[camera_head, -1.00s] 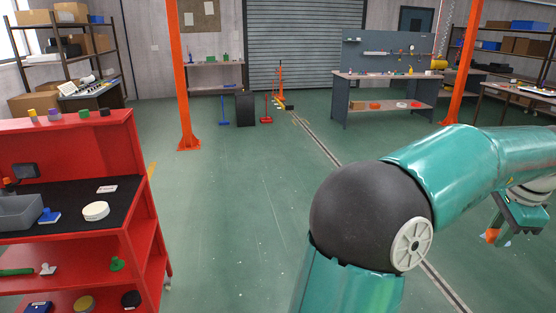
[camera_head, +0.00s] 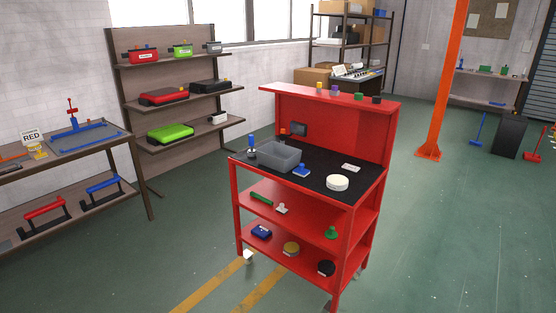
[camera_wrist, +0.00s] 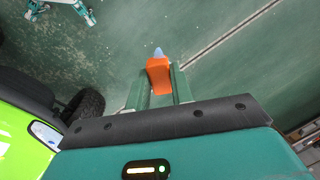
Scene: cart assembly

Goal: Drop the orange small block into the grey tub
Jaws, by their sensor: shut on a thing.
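The orange small block (camera_wrist: 158,76) is between the fingers of my gripper (camera_wrist: 160,84) in the wrist view, with a pale bluish tip showing beyond it. My gripper is shut on it, held over the open green floor. The grey tub (camera_head: 272,156) stands on the black top of the red cart (camera_head: 291,189), at its left part, in the head view. The tub's inside is only partly visible. My gripper and the block do not show in the head view now, so their distance to the tub cannot be told.
A blue item (camera_head: 301,171) and a white round item (camera_head: 337,183) lie near the tub on the cart top. A workbench (camera_head: 75,150) is at the left and a wall shelf (camera_head: 165,95) behind. An orange post (camera_head: 443,80) stands right of the cart.

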